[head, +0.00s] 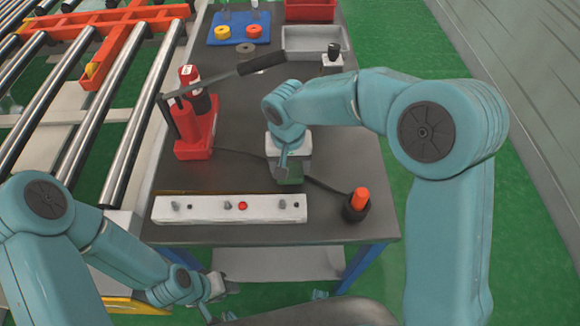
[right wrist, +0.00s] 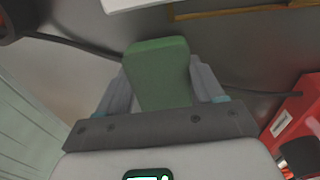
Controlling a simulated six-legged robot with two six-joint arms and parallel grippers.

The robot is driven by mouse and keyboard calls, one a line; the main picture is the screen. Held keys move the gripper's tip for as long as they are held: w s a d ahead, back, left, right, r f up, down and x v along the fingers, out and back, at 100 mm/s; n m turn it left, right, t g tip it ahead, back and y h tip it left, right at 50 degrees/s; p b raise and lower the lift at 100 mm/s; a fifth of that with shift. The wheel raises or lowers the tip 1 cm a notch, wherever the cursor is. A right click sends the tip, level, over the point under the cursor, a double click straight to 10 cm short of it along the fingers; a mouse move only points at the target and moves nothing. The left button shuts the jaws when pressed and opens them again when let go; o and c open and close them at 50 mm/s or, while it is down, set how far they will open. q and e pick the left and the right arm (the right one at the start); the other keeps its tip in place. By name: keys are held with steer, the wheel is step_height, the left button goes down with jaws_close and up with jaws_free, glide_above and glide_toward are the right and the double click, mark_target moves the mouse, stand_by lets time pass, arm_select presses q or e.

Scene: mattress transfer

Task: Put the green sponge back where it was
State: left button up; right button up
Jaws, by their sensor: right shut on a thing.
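The green sponge (right wrist: 158,72) stands between the two fingers of my right gripper (right wrist: 160,92) in the right wrist view, and the fingers are shut on it. In the head view my right gripper (head: 290,176) points down over the middle of the dark table (head: 240,180), behind the white strip. The sponge is hard to make out there, and I cannot tell whether it touches the table. My left gripper (head: 222,288) is low in front of the table's near edge, small and partly hidden, so its opening is unclear.
A white strip (head: 225,208) with knobs lies along the front. A black holder with an orange top (head: 360,198) stands right of it. A red holder (head: 193,140) with bottles is on the left. A grey tray (head: 312,42) and blue board (head: 238,28) are at the back. A roller conveyor (head: 135,120) runs left.

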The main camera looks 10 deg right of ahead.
steer(key=shift+w+f, duration=0.1)
steer(key=shift+f, duration=0.65)
steer(key=shift+r, duration=0.1)
steer(key=o, duration=1.2)
steer(key=shift+r, duration=0.1)
step_height(320, 180, up, 12)
steer(key=shift+s+a+p, duration=0.2)
steer(key=shift+s+p, duration=0.05)
steer(key=shift+p, duration=0.05)
